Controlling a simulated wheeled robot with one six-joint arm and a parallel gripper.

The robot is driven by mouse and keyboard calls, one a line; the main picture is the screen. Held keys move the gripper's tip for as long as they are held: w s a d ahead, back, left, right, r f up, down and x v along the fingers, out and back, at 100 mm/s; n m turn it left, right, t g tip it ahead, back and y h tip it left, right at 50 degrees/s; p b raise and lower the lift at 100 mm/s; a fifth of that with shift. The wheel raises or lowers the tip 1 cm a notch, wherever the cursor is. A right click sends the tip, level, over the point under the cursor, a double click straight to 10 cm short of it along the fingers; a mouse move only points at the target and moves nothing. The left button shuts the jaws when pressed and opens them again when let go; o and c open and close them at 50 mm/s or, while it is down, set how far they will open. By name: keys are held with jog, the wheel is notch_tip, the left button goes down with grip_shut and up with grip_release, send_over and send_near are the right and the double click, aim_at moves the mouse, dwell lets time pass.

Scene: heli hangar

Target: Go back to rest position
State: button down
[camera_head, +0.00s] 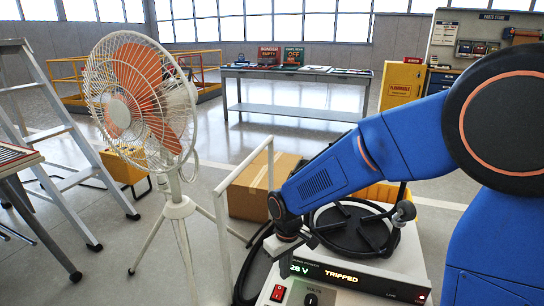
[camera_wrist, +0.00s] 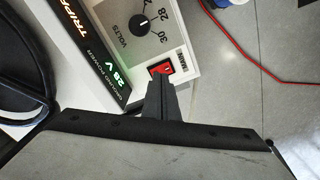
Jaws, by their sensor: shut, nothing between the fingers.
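My gripper (camera_head: 285,250) is at the end of my blue arm, low over the front left part of a ground power unit (camera_head: 375,285). In the wrist view my gripper (camera_wrist: 160,85) is shut and empty, its tips right at the red rocker switch (camera_wrist: 161,69). I cannot tell whether they touch it. The switch also shows in the head view (camera_head: 278,293). The unit's display (camera_head: 345,278) reads "28 V" and "TRIPPED". A volts knob (camera_wrist: 143,24) sits beside the switch. A black coiled cable (camera_head: 355,228) lies on top of the unit.
A white and orange fan (camera_head: 140,95) on a stand and a stepladder (camera_head: 60,140) stand at left. A cardboard box (camera_head: 255,185) is behind the unit's handle. A workbench (camera_head: 295,75) and yellow cabinet (camera_head: 402,85) are farther back. A red cable (camera_wrist: 255,65) lies on the floor.

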jog(key=s+d+r+m+t, duration=0.1)
jog(key=s+d+r+m, duration=0.15)
jog(key=d+r, duration=0.55)
jog(key=s+d+r+m+t, duration=0.1)
jog(key=s+d+r, duration=0.3)
jog(key=s+d, duration=0.4)
jog(key=s+d+r+m+t, duration=0.2)
jog(key=s+d+r+m, duration=0.2)
jog(key=s+d, duration=0.4)
jog(key=shift+s+d+r+t, duration=0.3)
jog(key=shift+s+d+r, duration=0.15)
jog(key=shift+s, duration=0.55)
jog(key=shift+w, duration=0.2)
